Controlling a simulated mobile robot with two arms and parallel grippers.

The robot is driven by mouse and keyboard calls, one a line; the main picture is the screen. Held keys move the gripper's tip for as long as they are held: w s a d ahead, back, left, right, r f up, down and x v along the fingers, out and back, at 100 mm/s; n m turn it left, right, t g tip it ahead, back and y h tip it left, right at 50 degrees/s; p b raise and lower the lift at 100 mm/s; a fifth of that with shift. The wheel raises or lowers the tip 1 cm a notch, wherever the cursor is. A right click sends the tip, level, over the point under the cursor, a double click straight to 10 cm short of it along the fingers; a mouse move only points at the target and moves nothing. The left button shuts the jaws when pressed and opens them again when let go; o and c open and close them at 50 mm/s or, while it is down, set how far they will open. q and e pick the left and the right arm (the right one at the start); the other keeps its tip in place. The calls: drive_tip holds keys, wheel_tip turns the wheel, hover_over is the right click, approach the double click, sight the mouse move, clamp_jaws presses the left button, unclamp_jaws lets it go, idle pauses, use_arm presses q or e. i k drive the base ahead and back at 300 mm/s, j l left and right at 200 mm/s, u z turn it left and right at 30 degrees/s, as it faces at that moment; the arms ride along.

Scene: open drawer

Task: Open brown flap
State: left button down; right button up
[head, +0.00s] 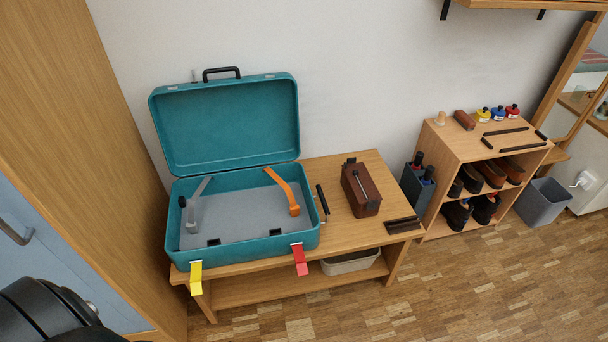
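A dark brown box (363,196) stands on the right half of the low wooden table (330,238). Its top looks closed, with a dark and grey handle or latch part (357,172) on it. I cannot tell for sure whether this top is the brown flap. An open teal suitcase (243,245) stands on the table to its left, its lid (228,125) raised against the wall. Inside are a grey strap (194,208) and an orange strap (285,190). Neither of my grippers is in view; only a dark part of my body shows at the lower left.
Yellow (196,278) and red (300,260) tabs hang at the suitcase front. Black bars (402,225) lie at the table's right. A shoe shelf (468,150) and a grey bin (540,202) stand at right. A wooden panel (85,130) rises at left. The front floor is clear.

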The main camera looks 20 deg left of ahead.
sight(364, 189)
drive_tip(key=u, duration=0.35)
drive_tip(key=i+l, duration=0.25)
drive_tip(key=i, duration=0.15)
drive_tip(key=i+l, duration=0.25)
drive_tip(key=i, duration=0.15)
drive_tip(key=i+l+u, duration=0.15)
drive_tip(key=u, duration=1.15)
